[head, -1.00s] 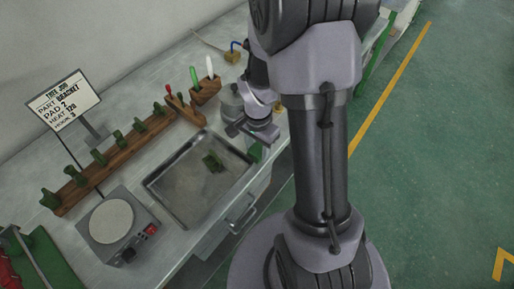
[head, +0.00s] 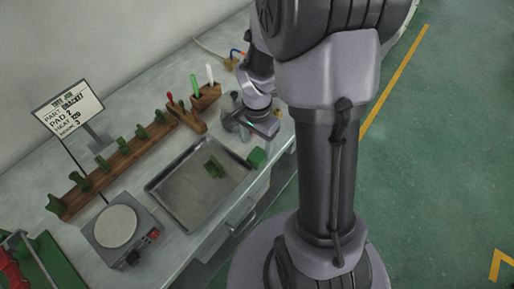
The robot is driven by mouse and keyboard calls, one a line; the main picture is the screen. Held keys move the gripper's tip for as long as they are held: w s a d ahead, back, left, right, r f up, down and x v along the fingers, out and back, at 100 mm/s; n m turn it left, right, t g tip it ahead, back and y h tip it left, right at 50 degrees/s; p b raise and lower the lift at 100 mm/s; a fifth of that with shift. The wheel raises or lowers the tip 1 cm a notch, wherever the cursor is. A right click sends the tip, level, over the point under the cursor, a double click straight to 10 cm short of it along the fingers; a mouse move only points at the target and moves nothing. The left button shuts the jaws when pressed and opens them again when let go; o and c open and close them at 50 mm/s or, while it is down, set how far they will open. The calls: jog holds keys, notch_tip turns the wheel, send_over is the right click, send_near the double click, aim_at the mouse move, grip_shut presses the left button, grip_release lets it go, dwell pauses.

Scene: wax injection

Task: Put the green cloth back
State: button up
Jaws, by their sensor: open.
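The green cloth (head: 257,157) looks like a small folded green pad. It lies on the bench between the tray's right end and the bench's front edge. My gripper (head: 240,131) is open and empty, just behind and left of the cloth in the picture, with a gap between them. Part of my gripper is hidden by its own wrist and arm.
A metal tray (head: 167,205) holds a green piece (head: 214,167). Bare bench shows left of the rack.

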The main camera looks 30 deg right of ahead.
aim_at(256, 156)
jog(key=s+a+r+n+t+p, duration=0.1)
jog(key=a+r+n, duration=0.15)
jog(key=r, duration=0.55)
jog(key=s+a+r+n+t, duration=0.1)
jog(key=a+r, duration=0.2)
jog(key=r, duration=0.4)
jog(key=s+a+r+n+t+y, duration=0.2)
jog(key=s+a+r+n+t, duration=0.1)
jog(key=s+a+r+n, duration=0.3)
jog(key=s+a+r, duration=0.2)
jog(key=s+a, duration=0.1)
jog(key=shift+r+t, duration=0.25)
jog(key=shift+t, duration=0.15)
notch_tip(256, 156, down, 4)
jog(key=b, duration=0.4)
jog(key=shift+s+f, duration=0.15)
jog(key=shift+f, duration=0.05)
